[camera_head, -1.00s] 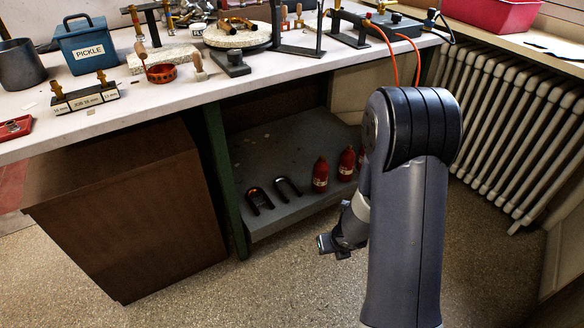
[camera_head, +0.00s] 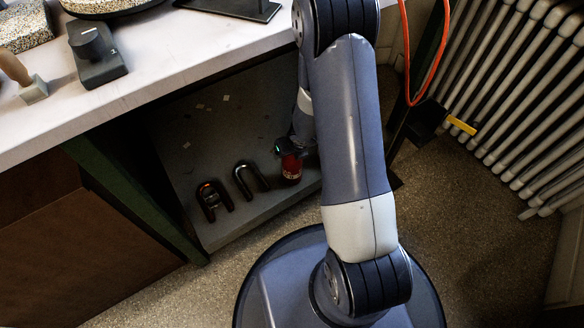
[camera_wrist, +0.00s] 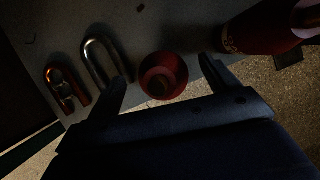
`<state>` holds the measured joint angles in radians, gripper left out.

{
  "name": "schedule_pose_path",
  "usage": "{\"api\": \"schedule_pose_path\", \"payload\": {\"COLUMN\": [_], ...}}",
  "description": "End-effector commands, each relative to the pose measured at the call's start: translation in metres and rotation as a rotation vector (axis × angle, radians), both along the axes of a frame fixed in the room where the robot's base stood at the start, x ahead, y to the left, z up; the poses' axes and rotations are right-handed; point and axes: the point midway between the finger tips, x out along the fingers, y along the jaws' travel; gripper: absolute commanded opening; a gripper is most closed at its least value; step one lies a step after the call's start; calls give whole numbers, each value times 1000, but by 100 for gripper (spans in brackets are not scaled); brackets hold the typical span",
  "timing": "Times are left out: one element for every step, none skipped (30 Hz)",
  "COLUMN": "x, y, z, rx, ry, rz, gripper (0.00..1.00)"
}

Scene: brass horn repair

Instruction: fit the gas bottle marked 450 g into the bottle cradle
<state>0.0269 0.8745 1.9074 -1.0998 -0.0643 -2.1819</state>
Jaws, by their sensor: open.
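A red gas bottle (camera_head: 290,168) stands on the low shelf under the bench, partly covered by my arm. In the wrist view the red bottle (camera_wrist: 163,75) is seen from above, between the fingers of my open gripper (camera_wrist: 163,70), not gripped. A second, larger-looking red bottle (camera_wrist: 252,30) with pale lettering lies in view at the upper right, outside the right finger. I cannot read a 450 g mark on either. I cannot make out the bottle cradle for certain.
Two U-shaped pieces are on the shelf (camera_head: 235,222) left of the bottle: a dark one with orange (camera_head: 213,200) and a grey one (camera_head: 250,178). The bench top (camera_head: 150,75) overhangs. A red hose (camera_head: 403,50) hangs beside my arm, before the radiator (camera_head: 510,90).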

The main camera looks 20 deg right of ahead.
Motion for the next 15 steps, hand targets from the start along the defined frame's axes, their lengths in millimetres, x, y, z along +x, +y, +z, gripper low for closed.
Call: {"api": "schedule_pose_path", "payload": {"x": [2, 4, 6, 6, 7, 7, 7, 7, 7, 7, 7, 7, 7, 7, 7], "y": [1, 1, 1, 1, 1, 1, 1, 1, 1, 1, 1, 1, 1, 1, 1], "z": [-12, -15, -17, -18, -18, -18, -17, -17, -17, -17, -17, -16, -16, -16, -16], "rx": [1, 0, 0, 0, 0, 0, 0, 0, 0, 0, 0, 0, 0, 0, 0], "ry": [2, 1, 0, 0, 0, 0, 0, 0, 0, 0, 0, 0, 0, 0, 0], "rz": [0, -1, -1, -1, -1, -1, 0, 0, 0, 0, -1, -1, -1, -1, -1], "gripper": [83, 83, 83, 83, 83, 83, 83, 83, 83, 83, 81, 78, 75, 73, 70]}}
